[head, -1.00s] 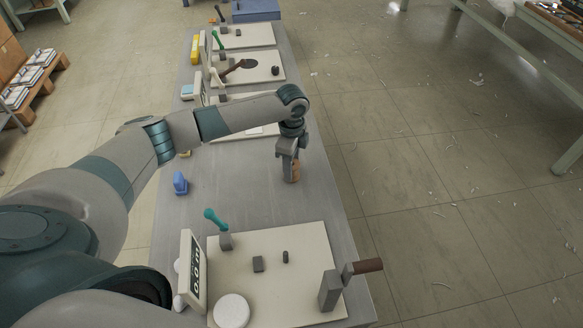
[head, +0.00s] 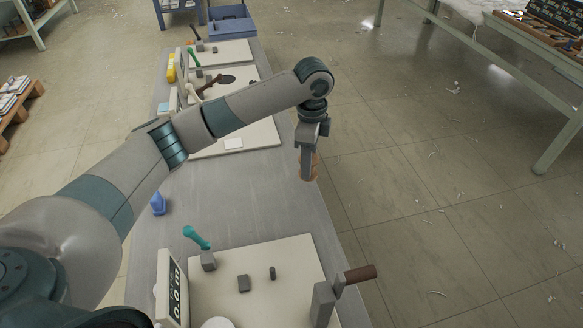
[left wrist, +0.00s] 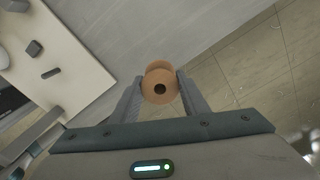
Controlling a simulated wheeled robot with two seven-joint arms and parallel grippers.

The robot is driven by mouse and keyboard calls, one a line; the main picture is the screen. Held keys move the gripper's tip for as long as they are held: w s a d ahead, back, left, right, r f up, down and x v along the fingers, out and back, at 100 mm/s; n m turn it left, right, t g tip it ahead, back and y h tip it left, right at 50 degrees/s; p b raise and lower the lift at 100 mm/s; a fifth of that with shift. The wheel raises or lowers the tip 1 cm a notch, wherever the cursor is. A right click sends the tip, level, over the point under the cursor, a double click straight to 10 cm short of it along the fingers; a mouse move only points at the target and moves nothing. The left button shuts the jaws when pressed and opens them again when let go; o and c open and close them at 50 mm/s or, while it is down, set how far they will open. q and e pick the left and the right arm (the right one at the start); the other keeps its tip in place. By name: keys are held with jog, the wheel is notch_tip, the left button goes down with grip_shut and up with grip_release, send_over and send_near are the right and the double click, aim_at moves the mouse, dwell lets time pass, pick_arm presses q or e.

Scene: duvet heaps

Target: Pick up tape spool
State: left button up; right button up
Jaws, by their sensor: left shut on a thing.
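The tape spool (head: 313,172) is orange-brown and is held between the fingers of my left gripper (head: 308,165), near the right edge of the grey table. In the left wrist view the spool (left wrist: 160,88) shows its round end with a dark centre hole, and the two fingers of the left gripper (left wrist: 158,95) touch it on both sides. In the head view the gripper points down and partly hides the spool. The spool looks lifted over the table edge, though its exact height is hard to tell. My right gripper is not in view.
The grey table (head: 240,200) has free room in its middle. A near white board (head: 300,262) holds small dark blocks, a teal-handled tool (head: 196,237) and a clamp-like block with a brown handle (head: 360,273). A blue object (head: 158,204) stands at the left edge. Open floor lies right.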

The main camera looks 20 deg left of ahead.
pick_arm(q)
jog(key=shift+w+d+r, duration=0.1)
jog(key=shift+d+r, duration=0.3)
jog(key=shift+d, duration=0.35)
jog(key=shift+d+r, duration=0.15)
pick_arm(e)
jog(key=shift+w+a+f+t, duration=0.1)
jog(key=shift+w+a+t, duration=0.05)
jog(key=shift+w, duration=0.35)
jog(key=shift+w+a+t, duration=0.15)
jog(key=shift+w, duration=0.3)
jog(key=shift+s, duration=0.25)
